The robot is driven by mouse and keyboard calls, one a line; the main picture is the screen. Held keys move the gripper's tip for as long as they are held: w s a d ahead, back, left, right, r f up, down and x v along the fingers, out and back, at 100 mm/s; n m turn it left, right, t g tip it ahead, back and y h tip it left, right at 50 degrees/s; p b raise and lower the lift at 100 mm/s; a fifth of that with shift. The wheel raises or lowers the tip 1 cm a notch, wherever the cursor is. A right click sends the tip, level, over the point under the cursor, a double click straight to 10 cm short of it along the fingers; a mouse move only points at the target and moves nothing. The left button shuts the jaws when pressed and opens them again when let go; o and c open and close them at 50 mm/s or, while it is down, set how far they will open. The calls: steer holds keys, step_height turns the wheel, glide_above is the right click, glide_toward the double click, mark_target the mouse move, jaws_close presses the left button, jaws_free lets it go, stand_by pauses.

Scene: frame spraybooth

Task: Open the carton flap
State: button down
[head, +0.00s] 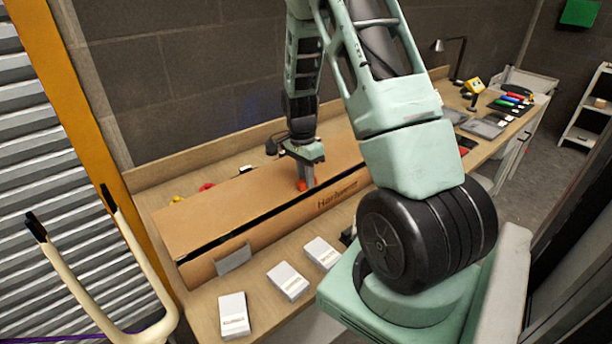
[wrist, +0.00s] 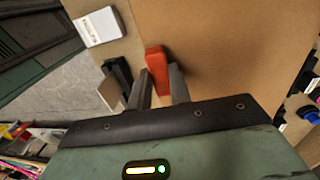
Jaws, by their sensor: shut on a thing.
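A long brown carton (head: 255,232) lies on the wooden bench, with printing on its front. A dark gap runs along its length below the brown flap (head: 220,208), so the flap looks nearly closed. My gripper (head: 305,180) points down at the flap's front part. It is shut on a small red-orange tab (wrist: 156,62), which shows between the two fingers (wrist: 160,82) in the wrist view. In the head view, the tab (head: 301,186) is partly hidden by the fingers. My arm hides the carton's right end. The brown board (wrist: 230,45) fills much of the wrist view.
A lamp (head: 455,62) and coloured markers (head: 515,97) are at the far right.

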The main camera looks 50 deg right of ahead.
steer(key=shift+w+d+r+g+p, duration=0.1)
steer(key=shift+w+r+g+p, duration=0.2)
steer(key=shift+r+p, duration=0.45)
steer(key=shift+w+d+r+g+p, duration=0.15)
steer(key=shift+r+g+p, duration=0.25)
steer(key=shift+p, duration=0.65)
steer(key=shift+a, duration=0.1)
steer(key=shift+w+r+p, duration=0.25)
steer(key=shift+r+p, duration=0.3)
steer(key=shift+p, duration=0.2)
steer(key=shift+w+r+g+y+p, duration=0.35)
steer(key=shift+r+g+p, duration=0.25)
steer(key=shift+p, duration=0.2)
steer(key=shift+w+d+r+g+p, duration=0.3)
steer(key=shift+w+r+g+p, duration=0.4)
steer(key=shift+r+p, duration=0.35)
